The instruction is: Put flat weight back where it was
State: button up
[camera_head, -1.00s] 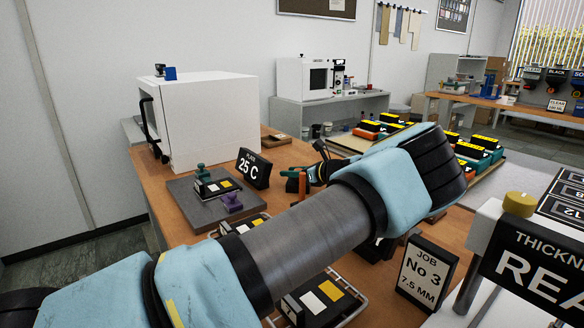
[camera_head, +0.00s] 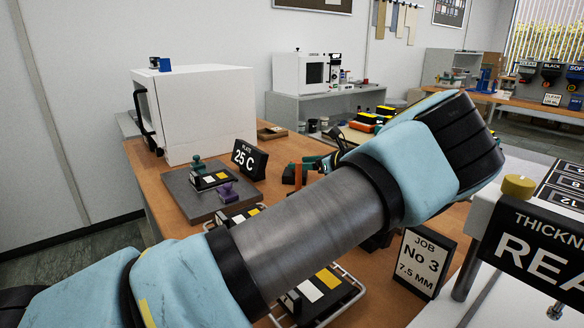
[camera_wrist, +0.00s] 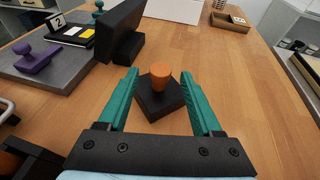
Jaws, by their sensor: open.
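A black square slab with an orange knob (camera_wrist: 159,97), which looks like the flat weight, stands on the wooden bench in the wrist view. My gripper (camera_wrist: 162,74) is open, with its two teal fingers on either side of the slab and knob. Whether the fingers touch it cannot be told. In the head view, my forearm hides much of this area, and a bit of orange (camera_head: 294,173) shows beside the teal finger. A grey plate (camera_head: 178,195) left of it bears a sample numbered 2, a green-knobbed piece (camera_head: 197,164) and a purple-knobbed piece (camera_head: 228,193).
A white oven (camera_head: 195,115) is behind. A "JOB No 3 7.5 MM" sign (camera_head: 419,263) and a white thickness reader (camera_head: 495,225) are at right. Bench right of the slab is clear (camera_wrist: 260,110).

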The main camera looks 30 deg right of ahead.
jog(key=b+v, duration=0.1)
jog(key=v, duration=0.4)
jog(key=shift+s+d+r, duration=0.15)
jog(key=shift+s+r, duration=0.05)
jog(key=shift+s, duration=0.1)
